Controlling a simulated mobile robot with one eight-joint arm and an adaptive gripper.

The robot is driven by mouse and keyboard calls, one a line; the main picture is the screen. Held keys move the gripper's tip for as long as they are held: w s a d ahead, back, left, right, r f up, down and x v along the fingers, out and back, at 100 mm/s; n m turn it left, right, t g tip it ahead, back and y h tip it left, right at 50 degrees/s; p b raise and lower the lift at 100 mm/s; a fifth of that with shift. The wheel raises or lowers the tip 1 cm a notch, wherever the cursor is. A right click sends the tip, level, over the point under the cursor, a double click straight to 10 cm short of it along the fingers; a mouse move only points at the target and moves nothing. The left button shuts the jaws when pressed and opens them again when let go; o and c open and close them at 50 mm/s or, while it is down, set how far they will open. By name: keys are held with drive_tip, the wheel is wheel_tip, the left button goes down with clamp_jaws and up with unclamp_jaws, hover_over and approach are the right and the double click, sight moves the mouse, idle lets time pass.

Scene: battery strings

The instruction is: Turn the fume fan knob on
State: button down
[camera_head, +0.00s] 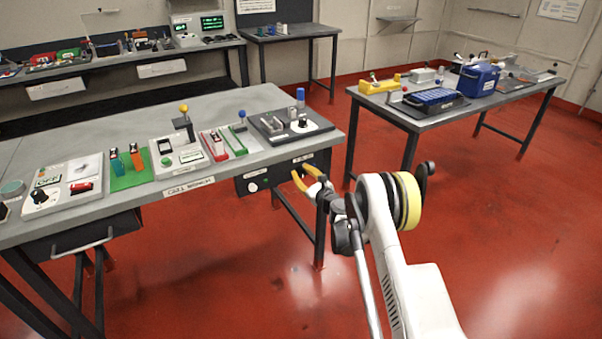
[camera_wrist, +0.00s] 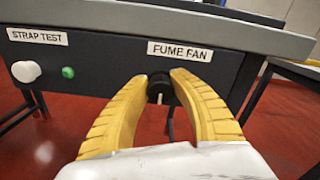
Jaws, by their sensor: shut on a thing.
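The fume fan knob (camera_wrist: 159,87) is black with a pale pointer mark that points down. It sits on the dark panel under the FUME FAN label (camera_wrist: 180,51) in the wrist view. My gripper (camera_wrist: 160,78) has one yellow finger on each side of the knob and is shut on it. The exact contact at the fingertips is partly hidden. In the head view my gripper (camera_head: 304,174) is at the right end of the dark panel (camera_head: 262,176) under the near bench, and I cannot make out the knob there.
A white knob (camera_wrist: 26,71) and a green button (camera_wrist: 68,72) are under the STRAP TEST label, left of my gripper. The bench edge (camera_wrist: 225,27) overhangs the panel. A bench leg (camera_head: 319,230) stands close by. Red floor is open to the right.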

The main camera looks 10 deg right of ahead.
drive_tip(key=n, duration=0.4)
drive_tip(key=shift+n, duration=0.4)
drive_tip(key=n, duration=0.4)
drive_tip(key=shift+a+f+n, duration=0.1)
drive_tip(key=shift+n, duration=0.2)
drive_tip(key=n, duration=0.4)
drive_tip(key=shift+f+n, duration=0.15)
drive_tip(key=shift+n, duration=2.15)
drive_tip(key=c, duration=1.1)
unclamp_jaws()
